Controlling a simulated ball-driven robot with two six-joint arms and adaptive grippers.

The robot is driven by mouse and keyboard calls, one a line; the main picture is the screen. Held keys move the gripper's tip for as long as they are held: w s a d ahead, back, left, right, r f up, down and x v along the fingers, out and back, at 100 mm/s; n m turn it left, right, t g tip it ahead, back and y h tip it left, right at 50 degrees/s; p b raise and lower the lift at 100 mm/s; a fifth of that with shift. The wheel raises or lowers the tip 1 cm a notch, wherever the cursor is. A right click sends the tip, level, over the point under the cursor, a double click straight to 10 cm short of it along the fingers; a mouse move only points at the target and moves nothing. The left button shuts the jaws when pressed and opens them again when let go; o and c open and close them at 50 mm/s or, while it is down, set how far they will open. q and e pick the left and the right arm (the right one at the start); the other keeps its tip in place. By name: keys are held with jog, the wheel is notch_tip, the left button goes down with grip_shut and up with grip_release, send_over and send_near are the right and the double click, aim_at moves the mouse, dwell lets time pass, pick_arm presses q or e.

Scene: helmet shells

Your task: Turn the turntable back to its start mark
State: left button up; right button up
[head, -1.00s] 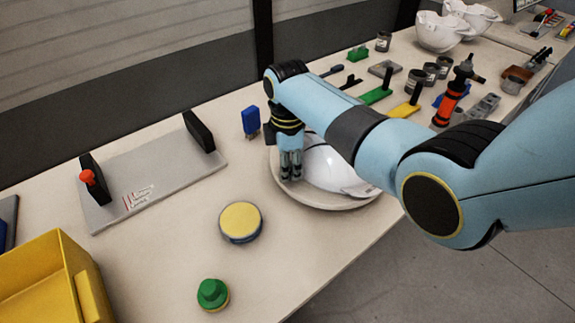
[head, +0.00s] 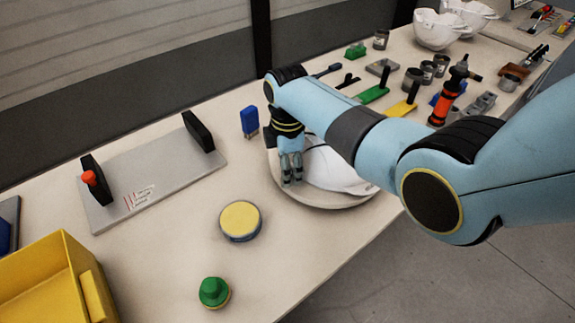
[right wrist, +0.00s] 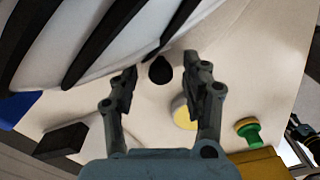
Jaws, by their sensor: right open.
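The turntable (head: 318,202) is a pale round disc near the table's front edge in the head view. A white helmet shell (head: 335,168) sits on it, partly hidden behind my right arm. The shell (right wrist: 95,40) shows black vent stripes in the right wrist view. My right gripper (head: 291,182) points down over the turntable's left part, beside the shell. In the right wrist view the right gripper (right wrist: 161,88) is open. A black drop-shaped piece (right wrist: 160,70) appears between its fingertips; I cannot tell whether they touch it. No start mark is clearly readable. My left gripper is out of view.
A yellow-topped round button (head: 240,220) and a green knob (head: 214,291) stand left of the turntable. Tools and cans crowd the table behind my arm.

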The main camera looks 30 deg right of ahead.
notch_tip(320, 180, up, 12)
dwell(0.5)
dwell(0.4)
